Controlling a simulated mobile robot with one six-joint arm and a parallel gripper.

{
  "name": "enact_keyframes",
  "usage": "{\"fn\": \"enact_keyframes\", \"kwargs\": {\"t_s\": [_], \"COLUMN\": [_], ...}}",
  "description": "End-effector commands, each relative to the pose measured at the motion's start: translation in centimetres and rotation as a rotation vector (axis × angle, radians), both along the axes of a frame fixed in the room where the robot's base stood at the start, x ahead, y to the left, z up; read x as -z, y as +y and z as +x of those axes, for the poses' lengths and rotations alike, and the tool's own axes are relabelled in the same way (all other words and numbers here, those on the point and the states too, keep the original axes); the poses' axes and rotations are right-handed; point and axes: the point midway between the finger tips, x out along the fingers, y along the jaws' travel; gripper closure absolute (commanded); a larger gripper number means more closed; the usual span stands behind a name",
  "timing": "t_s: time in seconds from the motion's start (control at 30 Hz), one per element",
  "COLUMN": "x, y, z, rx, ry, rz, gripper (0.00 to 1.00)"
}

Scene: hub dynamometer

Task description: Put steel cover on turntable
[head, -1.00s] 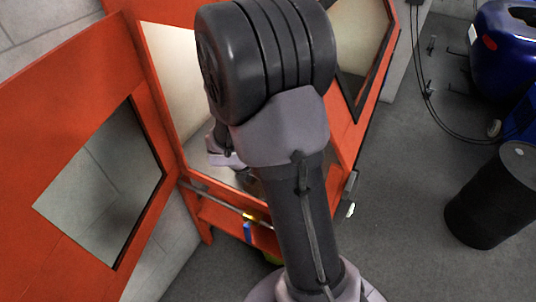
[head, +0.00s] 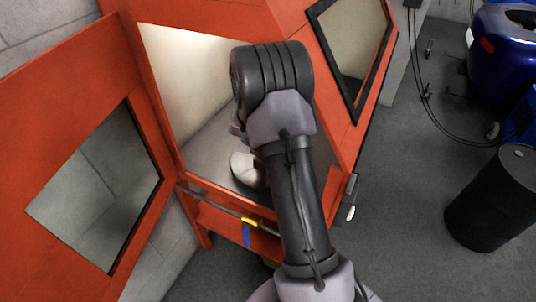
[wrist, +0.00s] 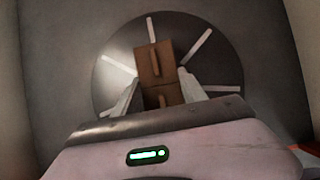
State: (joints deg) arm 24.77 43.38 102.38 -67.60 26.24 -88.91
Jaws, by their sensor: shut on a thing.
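The turntable (wrist: 215,68) shows in the wrist view as a dark grey disc with pale radial strips, on a grey surface. My gripper (wrist: 157,90) is in front of it, its two pale fingers shut on a brown, boxy thing (wrist: 154,62) with a raised bar on its face. This thing overlaps the middle of the disc; I cannot tell if it touches it. Nothing else that looks like a steel cover shows, and I cannot tell if the brown thing is it.
My arm reaches into an orange cabinet (head: 170,130) with pale inner walls and a grey floor. Its open, windowed door (head: 60,140) stands at the left. A bar with a yellow band (head: 249,222) crosses below the opening. A black drum (head: 490,205) stands at the right.

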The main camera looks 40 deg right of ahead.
Motion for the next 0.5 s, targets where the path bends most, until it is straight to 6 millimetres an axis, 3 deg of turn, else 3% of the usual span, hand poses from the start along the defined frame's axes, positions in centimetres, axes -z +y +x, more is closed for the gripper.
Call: {"fn": "enact_keyframes", "kwargs": {"t_s": [0.3,0.33,0.43,0.5], "x": [0.14,0.19,0.08,0.08], "y": [-0.01,0.01,0.01,0.01], "z": [0.08,0.05,0.05,0.05], "rx": [0.0,0.0,0.0,0.0], "ry": [-0.003,-0.002,-0.003,-0.003], "rz": [-0.001,-0.001,-0.001,-0.001], "gripper": [1.0,0.49,0.3,0.29]}}
